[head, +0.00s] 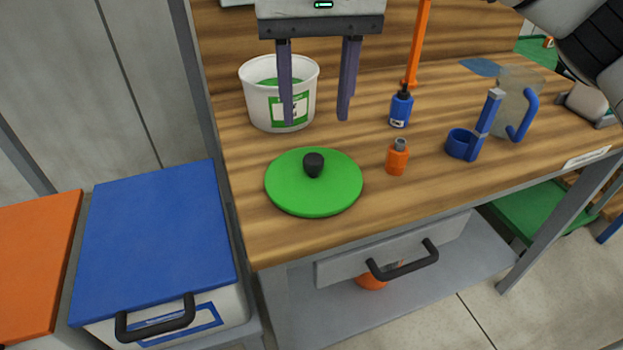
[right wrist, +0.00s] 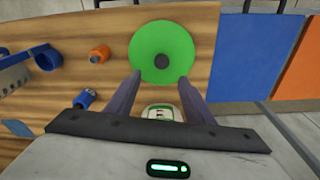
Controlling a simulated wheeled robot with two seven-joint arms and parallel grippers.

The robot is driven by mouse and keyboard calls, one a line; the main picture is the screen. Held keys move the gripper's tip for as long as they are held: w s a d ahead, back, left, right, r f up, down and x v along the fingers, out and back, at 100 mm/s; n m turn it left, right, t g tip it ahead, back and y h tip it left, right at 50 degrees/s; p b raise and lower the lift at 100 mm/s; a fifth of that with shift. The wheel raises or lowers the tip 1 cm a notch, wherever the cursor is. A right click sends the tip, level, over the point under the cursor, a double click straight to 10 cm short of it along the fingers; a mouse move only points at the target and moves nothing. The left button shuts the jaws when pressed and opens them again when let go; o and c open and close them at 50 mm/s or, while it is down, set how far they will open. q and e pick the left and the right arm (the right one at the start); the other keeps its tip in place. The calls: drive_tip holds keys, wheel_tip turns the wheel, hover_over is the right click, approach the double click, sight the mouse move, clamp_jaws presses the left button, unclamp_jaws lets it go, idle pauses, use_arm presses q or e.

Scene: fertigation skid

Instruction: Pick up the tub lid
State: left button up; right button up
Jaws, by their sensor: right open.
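The tub lid (head: 330,192) is a round green disc with a black knob (head: 313,165), lying flat on the wooden bench near its front left. It also shows in the right wrist view (right wrist: 146,50), just beyond the fingertips. The white tub (head: 257,102) with a green label stands behind it, open at the top. My right gripper (head: 315,120) is open and empty. In the head view its fingers hang in front of the tub, behind the lid; in the right wrist view the gripper (right wrist: 164,78) points toward the lid, knob between the finger lines. My left gripper is not in view.
An orange bottle (head: 397,160) stands right of the lid. A blue bottle (head: 400,110), a blue holder (head: 462,145) and a clear jug (head: 512,100) are farther right. A blue-lidded box (head: 155,240) stands left of the bench. The bench front has a drawer (head: 345,262).

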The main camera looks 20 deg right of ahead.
sight(313, 158)
wheel_tip(313, 158, down, 4)
drive_tip(key=shift+w+r, duration=0.1)
drive_tip(key=shift+r, duration=0.1)
wheel_tip(313, 158, down, 4)
drive_tip(key=shift+r+b, duration=0.2)
drive_tip(key=shift+b, duration=0.25)
drive_tip(key=shift+a+f, duration=0.1)
drive_tip(key=shift+f, duration=0.5)
clamp_jaws()
